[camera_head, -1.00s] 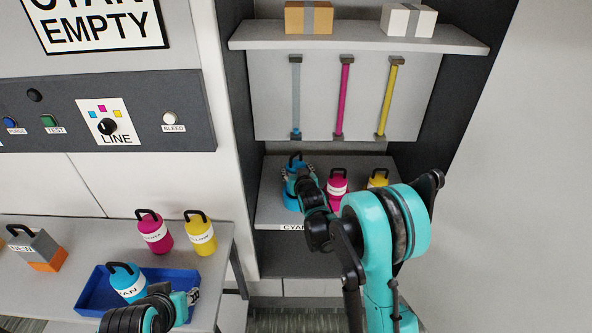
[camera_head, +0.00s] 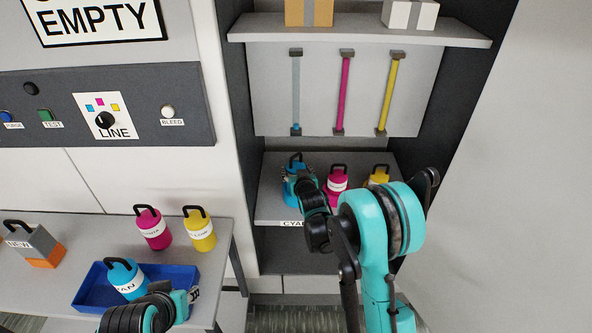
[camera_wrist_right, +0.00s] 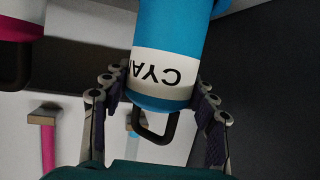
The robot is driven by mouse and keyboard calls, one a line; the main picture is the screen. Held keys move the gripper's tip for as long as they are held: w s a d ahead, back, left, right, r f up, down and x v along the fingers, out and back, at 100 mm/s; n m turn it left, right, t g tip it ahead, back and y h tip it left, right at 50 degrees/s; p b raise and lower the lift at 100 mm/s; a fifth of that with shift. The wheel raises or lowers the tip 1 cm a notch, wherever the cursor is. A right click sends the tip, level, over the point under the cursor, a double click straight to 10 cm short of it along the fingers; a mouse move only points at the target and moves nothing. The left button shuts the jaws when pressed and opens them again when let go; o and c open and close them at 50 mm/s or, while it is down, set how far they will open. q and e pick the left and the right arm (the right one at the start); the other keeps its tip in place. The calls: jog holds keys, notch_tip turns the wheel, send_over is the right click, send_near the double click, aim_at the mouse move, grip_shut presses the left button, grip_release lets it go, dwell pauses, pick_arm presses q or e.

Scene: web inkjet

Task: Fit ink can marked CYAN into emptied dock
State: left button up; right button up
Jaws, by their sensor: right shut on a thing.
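A cyan can (camera_head: 291,194) with a black handle stands at the left spot of the dock shelf (camera_head: 273,213), behind a partly hidden label. My right gripper (camera_head: 299,180) is shut on it. In the right wrist view the can (camera_wrist_right: 170,40) reads CYAN, with a finger on either side of its handle end. Another cyan can (camera_head: 125,279), its label ending in YAN, is in the blue tray (camera_head: 186,272) on the left table. My left gripper (camera_head: 192,296) is by the tray's right end; its fingers are too small to tell open from shut.
A magenta can (camera_head: 337,184) and a yellow can (camera_head: 378,176) stand right of the held can. Magenta (camera_head: 153,229) and yellow (camera_head: 200,234) cans stand behind the tray. A grey and orange block (camera_head: 38,246) is at the far left. An upper shelf (camera_head: 360,32) hangs over the dock.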

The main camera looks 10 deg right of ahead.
jog(key=shift+f, duration=1.9)
jog(key=o, duration=1.6)
jog(key=shift+o, duration=0.2)
jog(key=shift+f, duration=0.1)
jog(key=shift+s, duration=0.1)
jog(key=v, duration=1.2)
